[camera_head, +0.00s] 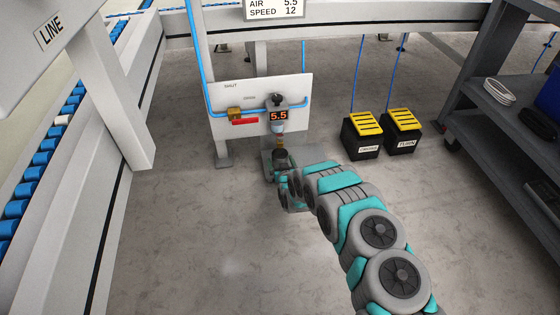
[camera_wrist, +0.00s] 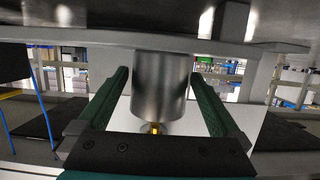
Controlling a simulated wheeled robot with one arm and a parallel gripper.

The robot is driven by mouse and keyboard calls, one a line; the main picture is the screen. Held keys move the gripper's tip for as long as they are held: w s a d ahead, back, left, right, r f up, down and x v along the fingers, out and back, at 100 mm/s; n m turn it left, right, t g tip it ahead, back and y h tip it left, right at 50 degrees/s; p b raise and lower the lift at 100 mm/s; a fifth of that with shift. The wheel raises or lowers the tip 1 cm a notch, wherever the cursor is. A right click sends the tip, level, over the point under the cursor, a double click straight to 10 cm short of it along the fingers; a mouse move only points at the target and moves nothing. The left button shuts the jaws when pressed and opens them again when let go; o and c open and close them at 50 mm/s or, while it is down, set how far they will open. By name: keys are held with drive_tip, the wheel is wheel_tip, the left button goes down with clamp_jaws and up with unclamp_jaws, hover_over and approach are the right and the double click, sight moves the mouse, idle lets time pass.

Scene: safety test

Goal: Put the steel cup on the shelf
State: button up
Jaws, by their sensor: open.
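The steel cup (camera_head: 280,158) stands on a small grey plate below a regulator unit with a 5.5 readout (camera_head: 278,115). In the wrist view the grey metal cup (camera_wrist: 160,85) fills the middle, between my gripper's two green fingers. My gripper (camera_wrist: 159,73) is open, one finger on each side of the cup; I cannot tell whether either touches it. A small brass tip (camera_wrist: 155,128) shows at the cup's lower edge in that view. A dark shelf unit (camera_head: 485,125) stands at the right in the head view.
A white panel (camera_head: 240,90) with blue hose, brass valve and red handle stands behind the cup. Two black boxes with yellow tops (camera_head: 362,135) (camera_head: 403,131) sit on the floor. A white coil (camera_head: 502,93) lies on the shelf unit.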

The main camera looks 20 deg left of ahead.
drive_tip(key=p+v, duration=0.1)
drive_tip(key=v, duration=0.9)
drive_tip(key=shift+s+d, duration=0.2)
drive_tip(key=shift+s, duration=0.15)
drive_tip(key=shift+r, duration=0.1)
